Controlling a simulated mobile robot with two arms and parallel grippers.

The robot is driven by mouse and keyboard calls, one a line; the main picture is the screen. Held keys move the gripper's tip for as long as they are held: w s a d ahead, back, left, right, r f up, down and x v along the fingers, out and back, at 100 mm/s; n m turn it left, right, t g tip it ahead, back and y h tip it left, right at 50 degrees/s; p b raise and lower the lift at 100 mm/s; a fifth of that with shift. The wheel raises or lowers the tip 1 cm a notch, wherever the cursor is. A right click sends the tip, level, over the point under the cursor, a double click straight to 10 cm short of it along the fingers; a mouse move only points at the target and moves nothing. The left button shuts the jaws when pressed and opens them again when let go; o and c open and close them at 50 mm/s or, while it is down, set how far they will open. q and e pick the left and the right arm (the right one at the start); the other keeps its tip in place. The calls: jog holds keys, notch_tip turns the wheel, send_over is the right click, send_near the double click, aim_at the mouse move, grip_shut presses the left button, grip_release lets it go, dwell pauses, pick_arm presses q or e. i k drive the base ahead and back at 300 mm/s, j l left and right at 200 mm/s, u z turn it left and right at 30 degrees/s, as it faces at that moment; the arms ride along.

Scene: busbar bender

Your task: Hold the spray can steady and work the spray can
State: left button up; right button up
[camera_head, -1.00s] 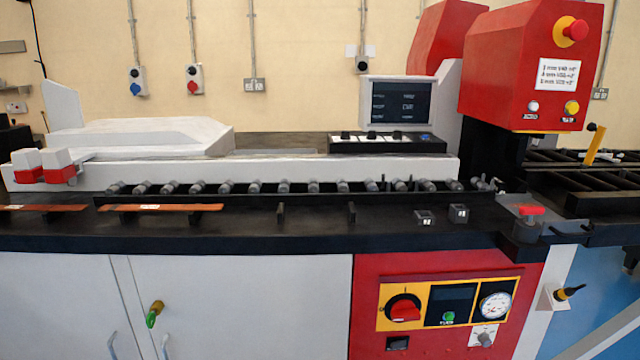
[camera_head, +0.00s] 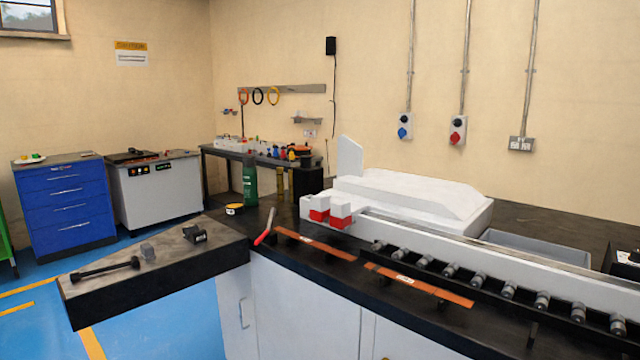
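A tall green can (camera_head: 250,180) stands upright at the far left end of the black worktop, near the corner. It looks like the spray can, but its nozzle and label are too small to make out. Slim brass-coloured cylinders (camera_head: 280,184) stand just right of it. Neither of my grippers is in view, and nothing is seen touching the can.
A black and yellow round item (camera_head: 234,209) and a red-handled tool (camera_head: 266,228) lie near the can. Copper bars (camera_head: 420,286) lie along the worktop beside a row of rollers (camera_head: 475,278). A side bench (camera_head: 160,272) juts out at left, with blue floor (camera_head: 175,325) around it.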

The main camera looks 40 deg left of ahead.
aim_at(249, 175)
jog(key=u, duration=1.8)
jog(key=z, duration=0.3)
jog(key=i+j+z, duration=0.1)
jog(key=z, duration=0.3)
jog(key=j+z, duration=0.4)
jog(key=i+j+z, duration=0.1)
jog(key=j+z, duration=0.4)
jog(key=j, duration=0.4)
jog(key=j+z, duration=0.2)
jog(key=j, duration=0.35)
jog(key=k+j+z, duration=0.15)
jog(key=j, duration=0.4)
jog(key=j+z, duration=0.2)
jog(key=j, duration=0.35)
jog(key=k+j+z, duration=0.15)
jog(key=j, duration=0.4)
